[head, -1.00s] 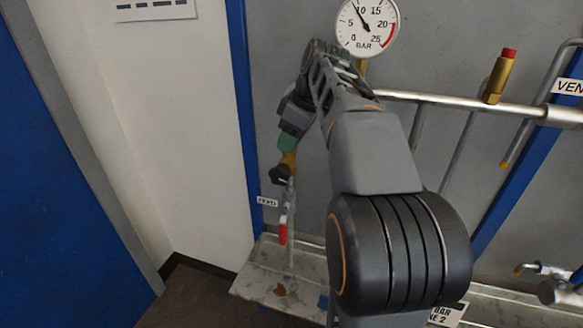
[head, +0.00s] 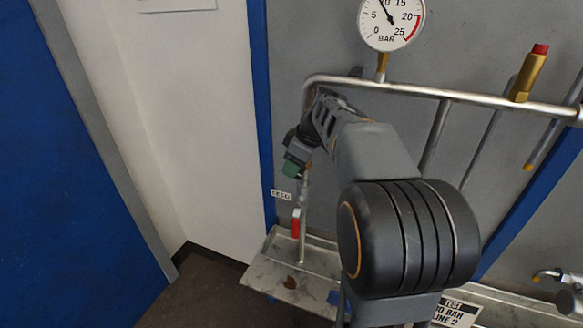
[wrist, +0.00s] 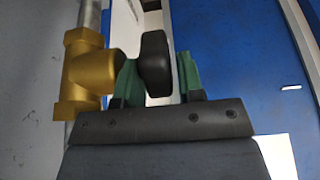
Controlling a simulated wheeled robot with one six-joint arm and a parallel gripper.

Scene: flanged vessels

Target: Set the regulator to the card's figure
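The regulator has a brass body (wrist: 88,75) on a vertical pipe and a black knob (wrist: 155,62), large in the wrist view. My gripper (wrist: 158,85) has its green fingers apart, one on each side of the knob. A narrow gap shows between the knob and the right finger; I cannot tell whether the left finger touches. In the head view my gripper (head: 293,168) mostly hides the regulator. The gauge (head: 391,18) is cut by the top edge; its needle points close to 10. The card (head: 457,312) reads TEST, a partly hidden figure ending in 0 BAR, LINE 2.
A red-handled valve (head: 296,224) is on the pipe below the regulator, above a metal drip tray (head: 262,272). A horizontal pipe (head: 440,93) carries a brass red-capped fitting (head: 528,73). A blue door (head: 75,180) stands at left.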

